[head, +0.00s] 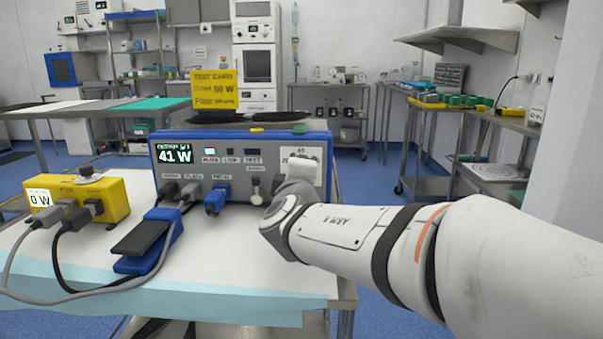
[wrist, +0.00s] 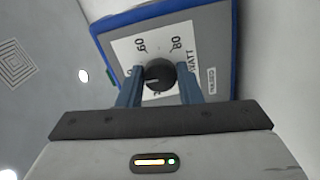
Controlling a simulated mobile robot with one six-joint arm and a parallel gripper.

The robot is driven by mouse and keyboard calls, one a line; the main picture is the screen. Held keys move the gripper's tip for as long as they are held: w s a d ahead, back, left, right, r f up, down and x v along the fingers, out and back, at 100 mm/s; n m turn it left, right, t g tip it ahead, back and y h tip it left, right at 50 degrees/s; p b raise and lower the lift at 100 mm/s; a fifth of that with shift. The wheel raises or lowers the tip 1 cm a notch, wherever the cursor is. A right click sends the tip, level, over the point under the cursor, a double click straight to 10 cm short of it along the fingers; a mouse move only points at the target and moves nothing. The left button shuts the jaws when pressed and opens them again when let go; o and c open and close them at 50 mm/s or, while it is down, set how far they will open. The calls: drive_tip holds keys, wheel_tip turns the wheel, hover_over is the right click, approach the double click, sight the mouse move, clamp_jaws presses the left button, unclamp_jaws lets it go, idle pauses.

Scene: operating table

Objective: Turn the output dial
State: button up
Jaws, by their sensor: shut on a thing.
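The blue-edged generator (head: 237,141) stands on the table, and its display (head: 174,152) reads 41 W. The output dial (wrist: 160,74) is a dark round knob on a white scale plate (wrist: 125,55) in the wrist view, with 60 and 80 legible on the scale. My gripper (wrist: 160,90) is shut on the dial, one blue finger on each side of it. In the head view my wrist hides the dial and the fingers. A yellow card (head: 214,89) above the generator has a line that seems to read 50 W, though the print is small.
A yellow meter box (head: 78,198) showing 0 W stands at the left, with grey and black cables. A blue foot pedal (head: 149,240) lies in front of the generator. Carts and shelves stand farther back.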

drive_tip(key=o, duration=1)
drive_tip(key=shift+s+a+p, duration=0.2)
drive_tip(key=shift+s+p, duration=0.7)
drive_tip(key=shift+s, duration=3)
